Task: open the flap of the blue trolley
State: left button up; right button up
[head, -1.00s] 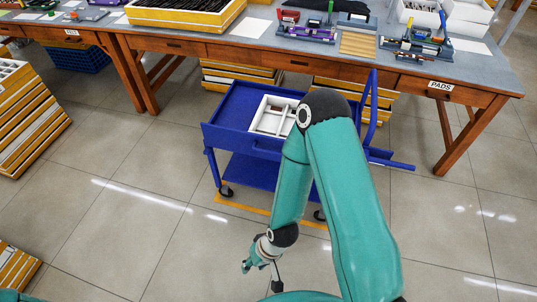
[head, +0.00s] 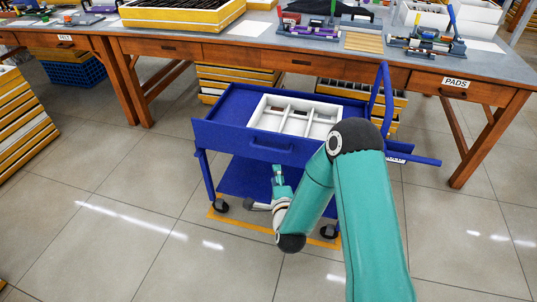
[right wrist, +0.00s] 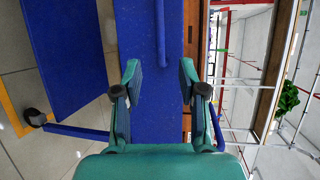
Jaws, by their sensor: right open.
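The blue trolley (head: 225,112) stands on the floor in front of the workbench. Its front flap (head: 222,138) is upright and closed, with a blue bar handle (head: 271,147) across it. My right gripper (head: 278,174) is just in front of and below the flap. In the right wrist view, the open, empty right gripper (right wrist: 158,68) faces the flap (right wrist: 145,105). The handle (right wrist: 160,35) runs from the top edge down to about between the fingertips; contact cannot be told. My left gripper is not in view.
A white divided tray (head: 262,119) sits on the trolley's top. The lower shelf (head: 235,178) is behind my right gripper. The wooden workbench (head: 225,50) is behind the trolley, with stacked boxes (head: 235,78) under it. The floor in front is clear.

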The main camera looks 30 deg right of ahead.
aim_at(270, 150)
jog(key=x, duration=1.5)
jog(key=shift+w+f, duration=0.1)
jog(key=shift+w, duration=0.1)
grip_shut()
